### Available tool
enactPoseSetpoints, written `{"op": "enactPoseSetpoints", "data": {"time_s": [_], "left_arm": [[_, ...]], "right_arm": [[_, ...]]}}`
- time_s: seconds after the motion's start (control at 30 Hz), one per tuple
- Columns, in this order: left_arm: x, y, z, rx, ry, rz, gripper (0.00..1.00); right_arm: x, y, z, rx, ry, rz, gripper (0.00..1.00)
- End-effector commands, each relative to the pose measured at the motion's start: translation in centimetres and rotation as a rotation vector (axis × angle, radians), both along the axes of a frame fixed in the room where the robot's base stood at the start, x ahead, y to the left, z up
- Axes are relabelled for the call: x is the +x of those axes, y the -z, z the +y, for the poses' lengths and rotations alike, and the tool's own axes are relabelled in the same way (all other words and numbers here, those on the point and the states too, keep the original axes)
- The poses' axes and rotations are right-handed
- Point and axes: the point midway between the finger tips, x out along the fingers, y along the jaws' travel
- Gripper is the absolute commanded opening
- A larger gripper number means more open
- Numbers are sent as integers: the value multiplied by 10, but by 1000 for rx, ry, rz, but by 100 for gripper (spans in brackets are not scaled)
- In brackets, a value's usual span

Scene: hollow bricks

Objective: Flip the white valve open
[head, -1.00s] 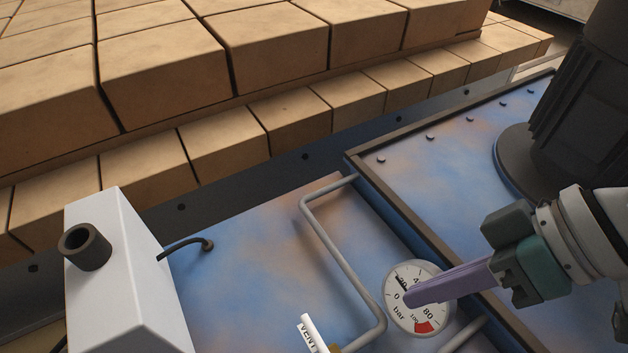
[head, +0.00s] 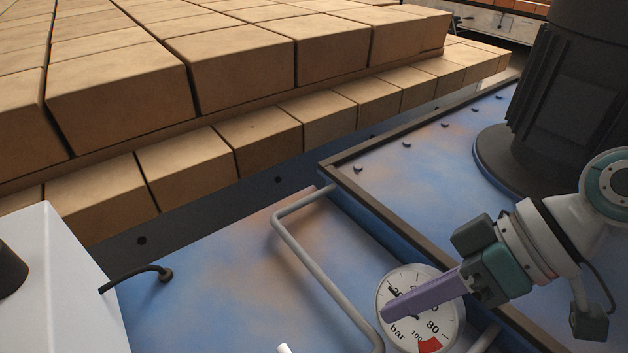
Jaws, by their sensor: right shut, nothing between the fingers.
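The white valve (head: 284,348) shows only as a small white tip at the bottom edge of the head view; the rest of it is out of frame. My right gripper (head: 384,314) comes in from the right, with its purple fingers shut and nothing between them. The fingers are in front of the pressure gauge (head: 447,313) and cover part of its dial. The fingertips are to the right of the white tip and apart from it in the picture. My left gripper is not in view.
A grey bent pipe (head: 318,262) runs beside the gauge. A white box (head: 50,290) stands at left with a black cable (head: 135,276). Stacked bricks (head: 245,65) fill the back. A dark motor (head: 570,95) stands at right on the blue panel (head: 440,150).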

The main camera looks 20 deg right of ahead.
Motion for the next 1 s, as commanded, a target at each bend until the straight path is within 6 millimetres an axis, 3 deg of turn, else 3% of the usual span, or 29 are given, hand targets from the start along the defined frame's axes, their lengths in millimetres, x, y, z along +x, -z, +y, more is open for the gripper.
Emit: {"op": "enactPoseSetpoints", "data": {"time_s": [0.43, 0.7, 1.0], "left_arm": [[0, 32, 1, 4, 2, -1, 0], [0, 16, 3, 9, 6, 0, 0], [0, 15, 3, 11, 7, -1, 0]], "right_arm": [[19, 72, 56, 3, 0, 1, 0], [7, 61, 87, 1, -1, 0, 0], [5, 61, 92, -1, 0, 0, 0]]}}
